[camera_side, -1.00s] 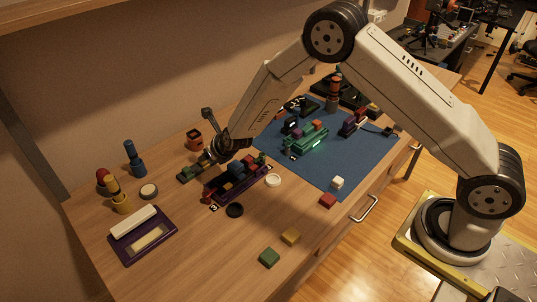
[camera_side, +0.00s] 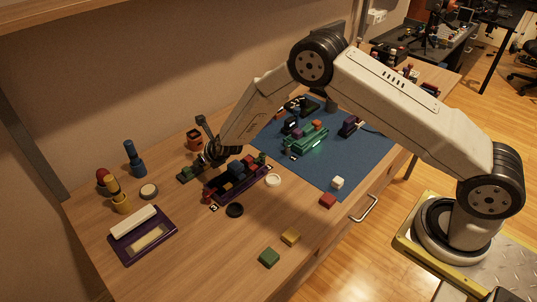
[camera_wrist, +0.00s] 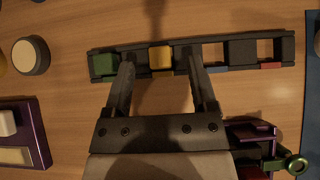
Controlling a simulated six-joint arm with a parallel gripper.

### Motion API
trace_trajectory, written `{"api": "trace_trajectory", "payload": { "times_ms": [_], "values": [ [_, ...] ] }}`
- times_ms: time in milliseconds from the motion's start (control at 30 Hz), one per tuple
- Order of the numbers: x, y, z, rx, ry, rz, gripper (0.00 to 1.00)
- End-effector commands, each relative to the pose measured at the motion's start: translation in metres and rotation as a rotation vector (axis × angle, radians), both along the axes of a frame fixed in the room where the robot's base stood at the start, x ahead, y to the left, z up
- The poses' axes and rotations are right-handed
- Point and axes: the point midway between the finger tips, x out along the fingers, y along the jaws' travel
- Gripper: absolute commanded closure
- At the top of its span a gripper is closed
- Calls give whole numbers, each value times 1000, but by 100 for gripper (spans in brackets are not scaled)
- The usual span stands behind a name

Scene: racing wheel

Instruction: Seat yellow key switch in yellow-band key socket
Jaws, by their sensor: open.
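In the wrist view a yellow block, the yellow key switch (camera_wrist: 161,58), stands in a compartment of a long dark key strip (camera_wrist: 133,60). I cannot tell whether it is fully down, and its socket's band is not visible. My gripper (camera_wrist: 160,68) is open, with one finger on either side of the yellow switch and a gap to each side. In the side view my gripper (camera_side: 212,156) is low over the dark strip (camera_side: 190,173), which it partly hides.
A green block (camera_wrist: 103,64) sits in the strip's left end. Openings with blue (camera_wrist: 215,68) and red bands lie right. A purple rack (camera_side: 240,188) with several blocks stands close by.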

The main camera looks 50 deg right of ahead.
Motion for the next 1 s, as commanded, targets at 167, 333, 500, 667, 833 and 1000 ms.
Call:
{"api": "trace_trajectory", "payload": {
  "times_ms": [167,333,500,667,833,1000],
  "values": [
    [10,-1,-10,1,1,-2,26],
    [14,-1,-14,-1,1,-1,26],
    [14,0,-15,-1,1,-1,26],
    [14,0,-14,-1,1,-1,26],
    [14,0,-14,0,1,0,26],
    [14,0,-14,0,1,0,74]
  ]
}}
